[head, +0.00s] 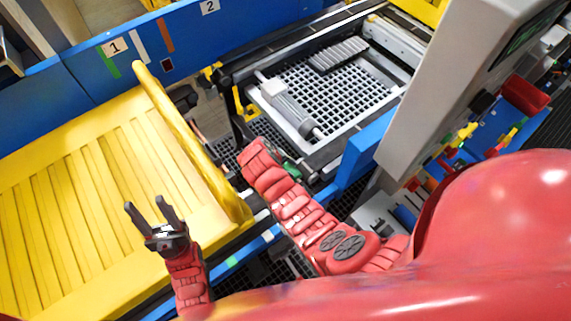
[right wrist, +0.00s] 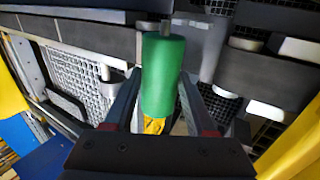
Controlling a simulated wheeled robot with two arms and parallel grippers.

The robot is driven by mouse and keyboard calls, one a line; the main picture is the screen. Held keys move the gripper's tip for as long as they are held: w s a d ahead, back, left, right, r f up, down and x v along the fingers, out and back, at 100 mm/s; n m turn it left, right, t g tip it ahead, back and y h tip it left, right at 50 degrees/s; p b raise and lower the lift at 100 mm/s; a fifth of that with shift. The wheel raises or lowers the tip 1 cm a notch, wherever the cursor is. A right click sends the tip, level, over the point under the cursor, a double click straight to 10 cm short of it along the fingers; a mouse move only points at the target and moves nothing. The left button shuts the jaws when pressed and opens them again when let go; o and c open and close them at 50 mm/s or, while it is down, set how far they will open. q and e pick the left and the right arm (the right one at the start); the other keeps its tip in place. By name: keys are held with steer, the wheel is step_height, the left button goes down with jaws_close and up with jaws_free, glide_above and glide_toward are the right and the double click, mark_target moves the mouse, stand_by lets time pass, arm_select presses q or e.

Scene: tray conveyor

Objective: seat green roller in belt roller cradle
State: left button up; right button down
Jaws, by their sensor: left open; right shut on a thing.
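The green roller (right wrist: 163,78) stands out lengthwise between the two fingers of my right gripper (right wrist: 159,92) in the right wrist view. The gripper is shut on it, and a grey axle stub shows at its far end. That end is close to dark frame bars and grey brackets; I cannot tell whether it touches them. In the head view only a small green patch (head: 291,169) shows beside my right wrist, and the arm hides most of that gripper. I cannot make out the cradle for certain. My left gripper (head: 152,214) is open and empty above the yellow slatted surface.
A grey-framed tray (head: 345,135) with a black grid holds a grey cylinder (head: 291,108) and a ribbed grey block (head: 339,54). A yellow rail (head: 190,140) edges the slatted surface (head: 75,190). A grey console (head: 440,90) stands right of the tray. Blue panels line the back.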

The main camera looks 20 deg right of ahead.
steer(key=shift+f+b, duration=2.35)
steer(key=shift+f, duration=0.55)
steer(key=shift+b, duration=0.35)
steer(key=shift+f+b, duration=2)
steer(key=shift+f, duration=0.55)
steer(key=shift+c, duration=0.7)
jaws_free()
